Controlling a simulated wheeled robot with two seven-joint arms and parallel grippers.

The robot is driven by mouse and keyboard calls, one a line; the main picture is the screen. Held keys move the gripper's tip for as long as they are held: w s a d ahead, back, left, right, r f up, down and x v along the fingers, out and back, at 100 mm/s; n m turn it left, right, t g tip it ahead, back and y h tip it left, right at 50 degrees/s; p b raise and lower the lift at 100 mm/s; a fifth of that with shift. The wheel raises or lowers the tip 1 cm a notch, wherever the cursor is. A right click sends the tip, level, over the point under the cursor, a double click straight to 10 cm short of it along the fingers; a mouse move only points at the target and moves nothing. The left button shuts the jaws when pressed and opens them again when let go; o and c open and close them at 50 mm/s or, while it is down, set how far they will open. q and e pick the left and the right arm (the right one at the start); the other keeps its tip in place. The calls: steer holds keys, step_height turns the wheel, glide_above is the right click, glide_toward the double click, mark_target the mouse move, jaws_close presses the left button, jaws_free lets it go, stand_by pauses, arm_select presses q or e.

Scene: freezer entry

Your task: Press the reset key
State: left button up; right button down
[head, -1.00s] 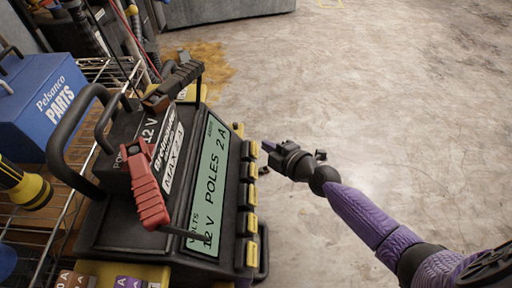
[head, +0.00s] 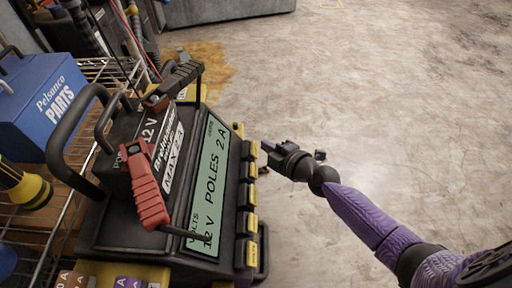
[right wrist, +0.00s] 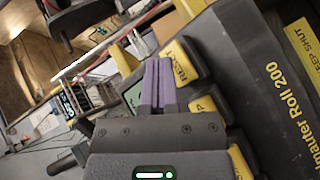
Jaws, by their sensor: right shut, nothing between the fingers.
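The reset key (right wrist: 181,64) is a yellow-faced black key in the right wrist view; its lettering appears to read RESET. It is one of several yellow keys (head: 252,196) along the right edge of a black battery charger (head: 120,212) with a green display (head: 209,180). My right gripper (head: 266,146) is shut and empty, beside the far end of the key row. In the right wrist view its purple fingers (right wrist: 150,84) lie together just left of the reset key. I cannot tell whether they touch it. My left gripper is not in view.
A red clamp (head: 145,188) and a black clamp (head: 175,82) sit on the charger. A blue parts box (head: 45,100) and a yellow-black torch (head: 25,185) are on the wire rack at left. The concrete floor (head: 370,110) at right is clear.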

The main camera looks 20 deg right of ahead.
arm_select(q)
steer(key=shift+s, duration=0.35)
arm_select(e)
steer(key=shift+w+a+f, duration=0.15)
steer(key=shift+a+f, duration=0.05)
steer(key=shift+a, duration=0.05)
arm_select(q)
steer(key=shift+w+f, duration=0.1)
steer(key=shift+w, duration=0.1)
arm_select(e)
steer(key=shift+a+f, duration=0.1)
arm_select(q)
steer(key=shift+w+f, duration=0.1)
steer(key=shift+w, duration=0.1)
arm_select(e)
steer(key=shift+w+a, duration=0.1)
steer(key=shift+a, duration=0.05)
steer(key=shift+f, duration=0.1)
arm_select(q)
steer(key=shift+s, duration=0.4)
arm_select(e)
steer(key=shift+a, duration=0.1)
steer(key=s+d+r, duration=0.2)
steer(key=d+r, duration=0.1)
steer(key=d, duration=0.2)
steer(key=shift+s+r, duration=0.2)
steer(key=shift+r, duration=0.05)
stand_by(0.4)
